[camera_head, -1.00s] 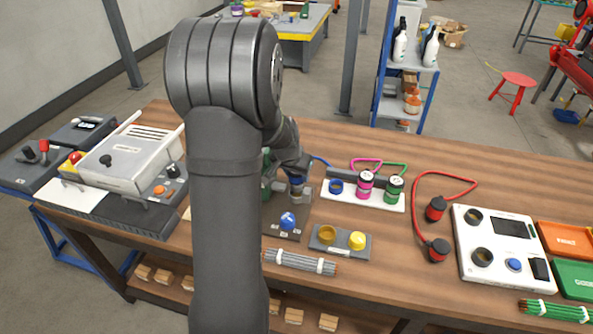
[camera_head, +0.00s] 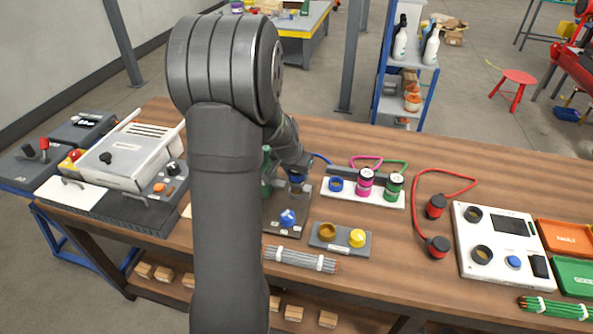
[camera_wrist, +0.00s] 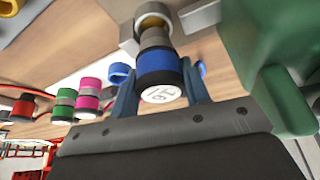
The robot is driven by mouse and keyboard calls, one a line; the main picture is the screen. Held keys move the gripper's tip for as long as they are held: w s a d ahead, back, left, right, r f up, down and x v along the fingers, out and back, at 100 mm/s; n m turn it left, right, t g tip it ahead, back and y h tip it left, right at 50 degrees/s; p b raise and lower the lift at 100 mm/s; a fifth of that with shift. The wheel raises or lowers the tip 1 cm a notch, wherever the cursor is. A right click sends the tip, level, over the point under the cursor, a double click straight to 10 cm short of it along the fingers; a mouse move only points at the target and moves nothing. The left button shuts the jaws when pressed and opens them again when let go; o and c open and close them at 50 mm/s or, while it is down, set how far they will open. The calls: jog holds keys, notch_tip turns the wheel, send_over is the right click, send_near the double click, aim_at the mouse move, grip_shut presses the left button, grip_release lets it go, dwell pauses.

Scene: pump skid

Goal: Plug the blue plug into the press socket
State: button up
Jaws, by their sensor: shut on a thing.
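The blue plug (camera_wrist: 158,66) is between the two fingers of my gripper (camera_wrist: 160,92), which is shut on it in the wrist view. Its grey nose points at the press socket (camera_wrist: 153,20), a brass-coloured ring in a grey housing. The nose overlaps the ring in the picture; I cannot tell whether it has entered. My arm hides much of the press there. The green press body (camera_wrist: 270,55) stands close to the right of my gripper in the wrist view.
A white holder (camera_head: 346,195) has an empty blue ring (camera_head: 336,184), a magenta plug (camera_head: 365,182) and a green plug (camera_head: 393,187). A blue button (camera_head: 288,218) sits on the press base. A grey box with yellow parts (camera_head: 340,242) and bundled rods (camera_head: 300,260) lie in front.

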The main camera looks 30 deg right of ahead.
jog(key=shift+f, duration=1.55)
jog(key=o, duration=1.2)
jog(key=v, duration=1.7)
jog(key=shift+s+a+r, duration=0.1)
jog(key=shift+a+r, duration=0.05)
jog(key=shift+a, duration=0.05)
jog(key=x, duration=1.7)
jog(key=shift+d, duration=0.2)
